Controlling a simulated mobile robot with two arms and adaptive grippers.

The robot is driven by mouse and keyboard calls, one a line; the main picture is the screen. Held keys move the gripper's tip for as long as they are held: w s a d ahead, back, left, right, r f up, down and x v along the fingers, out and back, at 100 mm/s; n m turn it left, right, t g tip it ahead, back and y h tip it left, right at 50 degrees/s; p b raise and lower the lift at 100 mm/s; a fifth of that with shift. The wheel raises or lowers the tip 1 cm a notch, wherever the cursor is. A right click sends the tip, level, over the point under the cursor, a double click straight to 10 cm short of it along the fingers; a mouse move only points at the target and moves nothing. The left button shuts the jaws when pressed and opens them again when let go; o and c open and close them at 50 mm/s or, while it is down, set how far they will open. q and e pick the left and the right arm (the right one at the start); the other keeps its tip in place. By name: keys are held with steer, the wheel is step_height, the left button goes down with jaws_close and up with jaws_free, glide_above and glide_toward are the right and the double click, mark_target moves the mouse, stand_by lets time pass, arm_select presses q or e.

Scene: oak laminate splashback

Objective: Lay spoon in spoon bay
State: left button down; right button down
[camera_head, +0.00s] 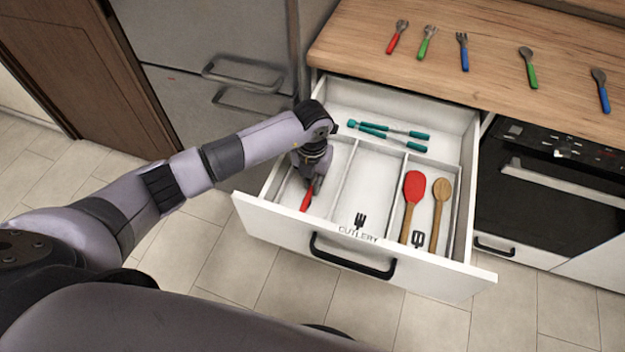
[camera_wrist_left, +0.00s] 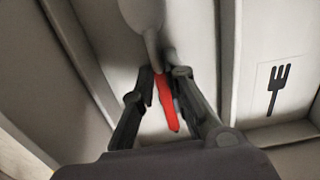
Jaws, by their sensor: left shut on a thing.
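The spoon (camera_wrist_left: 167,100) has a red handle and a grey metal head. In the head view its red handle (camera_head: 306,199) shows below my left gripper (camera_head: 314,178), which hides its head. The gripper is shut on the spoon, and its fingers also show in the left wrist view (camera_wrist_left: 164,78). The gripper is down at the leftmost front bay of the open white drawer (camera_head: 288,219). I cannot tell whether the spoon touches the bay floor. The bay's own label is hidden. My right gripper is out of view.
The middle bay (camera_head: 367,190) has a fork mark and is empty. The right bay holds a red spatula (camera_head: 414,187) and a wooden spoon (camera_head: 441,190). Teal tongs (camera_head: 390,131) lie in the back compartment. Several forks and spoons, including a green spoon (camera_head: 528,67), lie on the wooden counter (camera_head: 490,40).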

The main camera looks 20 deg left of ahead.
arm_select(q)
steer(key=shift+f, duration=0.15)
steer(key=c, duration=1.6)
jaws_free()
step_height(320, 180, up, 12)
steer(key=shift+r+b, duration=0.2)
steer(key=shift+b, duration=0.1)
steer(key=shift+s, duration=0.1)
